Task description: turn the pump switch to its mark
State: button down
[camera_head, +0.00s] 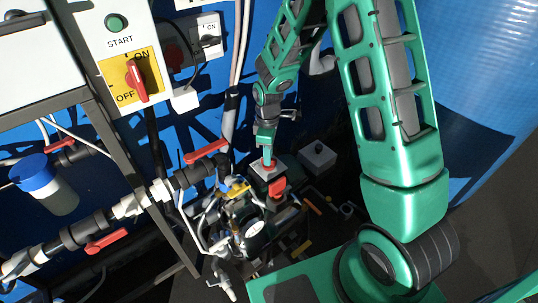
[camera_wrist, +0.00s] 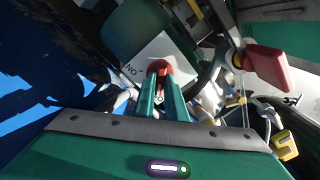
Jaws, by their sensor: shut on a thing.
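The pump switch appears to be the small red knob (camera_wrist: 159,66) on a pale plate (camera_wrist: 165,47) with dark lettering in the wrist view. My gripper (camera_wrist: 160,80) is shut on this knob, with its two green fingers on either side and the fingertips covering part of it. In the head view my gripper (camera_head: 267,150) points down onto the red knob (camera_head: 270,164) on top of a light box (camera_head: 262,174). The mark and the knob's exact angle cannot be made out.
A red block-shaped handle (camera_head: 277,187) is close beside the box, and it looms at the right in the wrist view (camera_wrist: 268,65). Pipes with a red lever (camera_head: 206,152) run to the left. A yellow OFF/ON panel (camera_head: 117,74) is at upper left. Hoses and fittings crowd the area below.

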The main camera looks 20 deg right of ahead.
jog(key=shift+w+d+r+n, duration=0.1)
jog(key=shift+w+d+n, duration=0.25)
jog(key=shift+d+n, duration=0.05)
dwell(0.4)
jog(key=c, duration=1.8)
grip_release()
jog(key=shift+s+a, duration=0.1)
jog(key=shift+s, duration=0.05)
jog(key=shift+a, duration=0.1)
notch_tip(320, 180, up, 11)
jog(key=shift+f, duration=0.2)
